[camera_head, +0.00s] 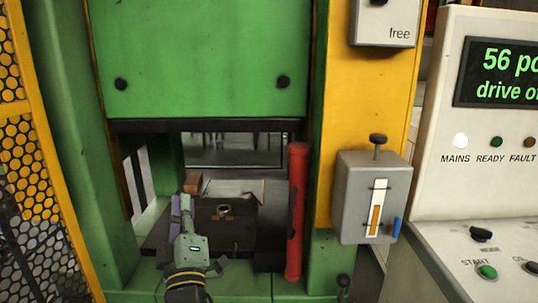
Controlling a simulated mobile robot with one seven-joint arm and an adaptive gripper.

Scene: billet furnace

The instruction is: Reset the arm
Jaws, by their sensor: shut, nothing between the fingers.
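My gripper (181,206) is at the lower left of centre, in front of the opening of a green press-like machine (205,50). Its fingers point away from me and look closed, with nothing seen between them. A dark block (225,222) with a round hole in its top is just to the right of the fingers. A small brown block (193,183) shows just beyond the fingertips. I cannot tell whether the fingers touch either block.
A red upright cylinder (297,215) stands right of the opening. A grey box (372,200) with a slider and blue lever is on the yellow post (370,100). A control console (480,200) stands at right. Yellow mesh guarding (30,150) is at left.

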